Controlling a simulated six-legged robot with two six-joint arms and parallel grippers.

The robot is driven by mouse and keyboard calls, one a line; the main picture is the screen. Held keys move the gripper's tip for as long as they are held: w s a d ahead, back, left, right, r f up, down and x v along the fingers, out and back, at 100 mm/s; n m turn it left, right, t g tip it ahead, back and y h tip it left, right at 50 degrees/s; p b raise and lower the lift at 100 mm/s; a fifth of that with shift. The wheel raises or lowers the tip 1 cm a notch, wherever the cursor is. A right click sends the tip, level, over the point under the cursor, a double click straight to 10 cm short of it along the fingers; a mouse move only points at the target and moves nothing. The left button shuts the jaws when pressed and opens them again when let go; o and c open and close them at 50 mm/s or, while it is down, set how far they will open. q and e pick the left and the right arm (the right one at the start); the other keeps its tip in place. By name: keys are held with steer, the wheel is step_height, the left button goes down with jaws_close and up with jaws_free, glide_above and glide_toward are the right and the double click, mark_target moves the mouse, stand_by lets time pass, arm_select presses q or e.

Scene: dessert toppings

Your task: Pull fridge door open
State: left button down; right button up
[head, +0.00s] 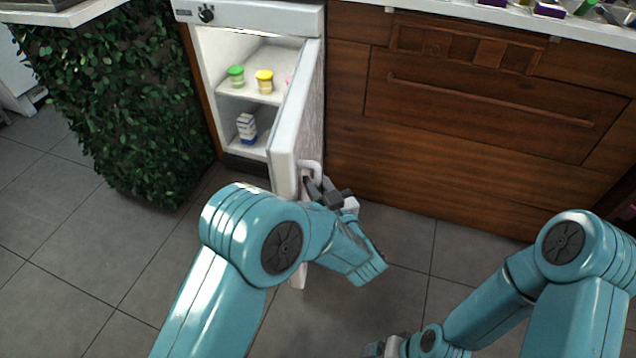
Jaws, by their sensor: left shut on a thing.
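The small white fridge (256,19) stands under the counter and is open. Its door (296,108) is swung out toward me, hinged on the right, so the inside shows. My left gripper (314,184) is shut on the white door handle (311,166) at the door's outer edge; my left forearm hides the lower part of the door. My right arm comes in at the lower right; its gripper (385,348) is partly cut off by the bottom edge, and its jaws do not show clearly.
On the fridge shelf stand a green-lidded tub (236,76) and a yellow-lidded tub (264,82); a blue-and-white carton (246,127) stands below. A leafy hedge panel (120,100) is left of the fridge. Wooden drawers (480,110) are on the right. Grey tiled floor (70,260) is free at left.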

arm_select(q)
steer(key=shift+s+f, duration=0.1)
stand_by(0.3)
steer(key=c, duration=1.1)
jaws_free()
